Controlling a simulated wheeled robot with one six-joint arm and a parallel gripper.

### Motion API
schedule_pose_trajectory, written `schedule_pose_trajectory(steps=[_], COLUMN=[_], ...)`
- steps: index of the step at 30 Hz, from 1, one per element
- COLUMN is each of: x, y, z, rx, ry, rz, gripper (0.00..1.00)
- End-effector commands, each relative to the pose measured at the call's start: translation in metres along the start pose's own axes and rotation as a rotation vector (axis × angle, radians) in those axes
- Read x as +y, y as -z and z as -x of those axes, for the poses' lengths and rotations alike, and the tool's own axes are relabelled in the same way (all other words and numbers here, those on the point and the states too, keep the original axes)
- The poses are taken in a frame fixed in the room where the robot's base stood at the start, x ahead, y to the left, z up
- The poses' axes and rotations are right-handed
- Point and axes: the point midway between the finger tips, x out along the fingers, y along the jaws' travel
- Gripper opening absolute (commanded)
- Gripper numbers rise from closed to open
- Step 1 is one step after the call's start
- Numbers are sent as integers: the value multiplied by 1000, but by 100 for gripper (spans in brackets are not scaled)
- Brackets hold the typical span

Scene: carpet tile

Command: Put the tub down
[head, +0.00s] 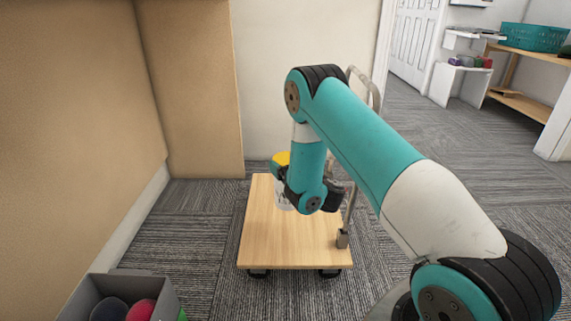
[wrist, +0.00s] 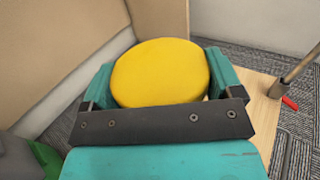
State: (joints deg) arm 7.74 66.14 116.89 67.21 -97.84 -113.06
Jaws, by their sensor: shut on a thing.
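The tub is white with a yellow lid (head: 281,158); the lid fills the middle of the wrist view (wrist: 160,73). My gripper (wrist: 158,82) is shut on the tub, one teal finger on each side of the lid. In the head view the tub is upright over the left part of a flat wooden trolley (head: 262,235), partly hidden by my wrist. I cannot tell whether its base touches the boards. The trolley deck also shows at the right in the wrist view (wrist: 262,112).
The trolley has a metal handle (head: 351,205) on its right side. A grey bin (head: 92,297) with coloured round things stands at the lower left. A small red thing (wrist: 290,103) lies beyond the handle. Tan panels (head: 190,90) stand left and behind. The front of the deck is bare.

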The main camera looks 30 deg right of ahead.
Motion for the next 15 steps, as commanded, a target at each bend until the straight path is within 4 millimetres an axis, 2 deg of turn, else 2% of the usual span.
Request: schedule_pose_trajectory(steps=[1,6,10,15], x=[0,2,2,3], y=[18,53,71,79], z=[-1,-1,-2,-2], rx=[-4,-5,-6,-7], ry=[-2,-3,-5,-6], rz=[0,0,1,2], gripper=[12,12,12,12])
